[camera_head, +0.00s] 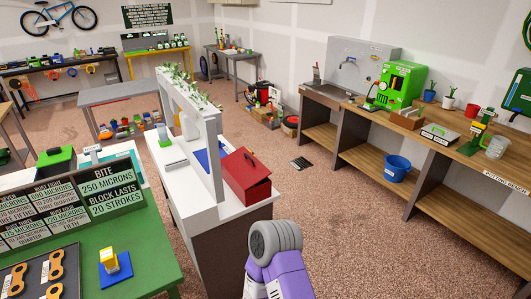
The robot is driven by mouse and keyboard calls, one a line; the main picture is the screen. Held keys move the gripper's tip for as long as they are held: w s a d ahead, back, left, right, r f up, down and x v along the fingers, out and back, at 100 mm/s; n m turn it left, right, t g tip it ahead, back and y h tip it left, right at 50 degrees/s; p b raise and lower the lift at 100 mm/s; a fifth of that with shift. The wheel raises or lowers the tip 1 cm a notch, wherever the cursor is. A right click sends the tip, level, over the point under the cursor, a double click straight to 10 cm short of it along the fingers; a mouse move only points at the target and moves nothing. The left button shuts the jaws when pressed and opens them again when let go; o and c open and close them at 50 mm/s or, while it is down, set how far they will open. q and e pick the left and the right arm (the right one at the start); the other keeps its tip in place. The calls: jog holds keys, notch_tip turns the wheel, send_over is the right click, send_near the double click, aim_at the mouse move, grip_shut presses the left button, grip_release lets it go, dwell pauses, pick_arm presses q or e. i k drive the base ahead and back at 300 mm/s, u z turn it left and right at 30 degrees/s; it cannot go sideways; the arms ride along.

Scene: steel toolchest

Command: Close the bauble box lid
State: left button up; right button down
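A red steel box (247,184) with a dark handle on top sits at the near right end of a white counter. It is the likeliest bauble box, though no label on it can be read. Its red lid (240,167) looks slanted; I cannot tell from here whether it is fully down or partly raised. The inside of the box does not show. A purple and grey link of my own arm rises from the bottom edge, below and in front of the box, apart from it in the picture. Neither gripper is in view.
The white counter (190,205) has an upright white frame (211,150) with a plant on top, just left of the box. A green table (150,255) with signs stands at left. A wooden bench (440,140) lines the right wall.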

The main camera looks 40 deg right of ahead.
aim_at(246, 168)
jog(key=z, duration=1.95)
jog(key=i, duration=1.6)
jog(key=u, duration=1)
